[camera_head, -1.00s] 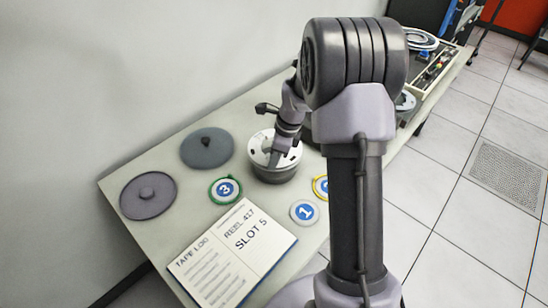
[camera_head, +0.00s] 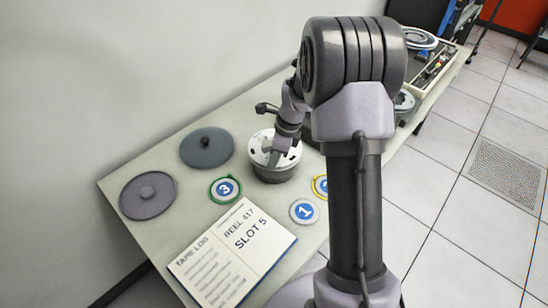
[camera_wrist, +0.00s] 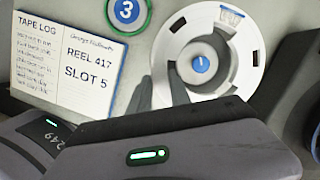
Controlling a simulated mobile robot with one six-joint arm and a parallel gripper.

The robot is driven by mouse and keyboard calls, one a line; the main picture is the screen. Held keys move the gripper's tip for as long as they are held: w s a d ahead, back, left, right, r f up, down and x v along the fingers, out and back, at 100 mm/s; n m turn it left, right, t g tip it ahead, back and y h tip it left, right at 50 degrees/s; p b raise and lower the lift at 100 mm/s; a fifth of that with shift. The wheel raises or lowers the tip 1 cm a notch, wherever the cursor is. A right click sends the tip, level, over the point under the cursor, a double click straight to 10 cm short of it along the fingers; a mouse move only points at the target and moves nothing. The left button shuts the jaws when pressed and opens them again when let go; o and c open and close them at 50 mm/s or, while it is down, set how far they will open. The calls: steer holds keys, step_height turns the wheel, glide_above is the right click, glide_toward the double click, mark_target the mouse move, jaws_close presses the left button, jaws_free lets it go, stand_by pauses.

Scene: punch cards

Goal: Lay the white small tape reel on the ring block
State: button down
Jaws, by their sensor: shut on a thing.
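The white small tape reel (camera_head: 261,151) has a pale flange with dark slots and a grey side. My gripper (camera_head: 275,157) reaches down onto it in the head view and is shut on it. In the wrist view, the fingers (camera_wrist: 166,90) are at the near left part of the reel (camera_wrist: 240,75). I cannot make out the ring block; my arm hides part of the table.
Discs numbered 3 (camera_head: 225,189) and 1 (camera_head: 304,211) lie nearby, with a yellow-rimmed disc partly hidden. An open tape log (camera_head: 232,252) lies in front. Two dark knobbed lids (camera_head: 206,147) (camera_head: 147,195) are at left. Equipment stands at the far right end.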

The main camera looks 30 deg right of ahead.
steer(key=shift+f, duration=0.1)
steer(key=shift+f+b, duration=0.3)
steer(key=shift+f, duration=0.05)
steer(key=shift+s+d+b+x, duration=0.1)
steer(key=shift+d+b+x, duration=0.05)
steer(key=shift+b+x, duration=0.5)
steer(key=shift+s+d+b+x, duration=0.15)
steer(key=shift+b+x, duration=0.3)
steer(key=shift+x, duration=0.4)
steer(key=shift+s+d+b+x, duration=0.1)
steer(key=shift+d+b+x, duration=0.05)
steer(key=shift+b+x, duration=0.55)
stand_by(0.3)
steer(key=shift+f, duration=0.2)
steer(key=c, duration=1.1)
jaws_free()
steer(key=c, duration=0.4)
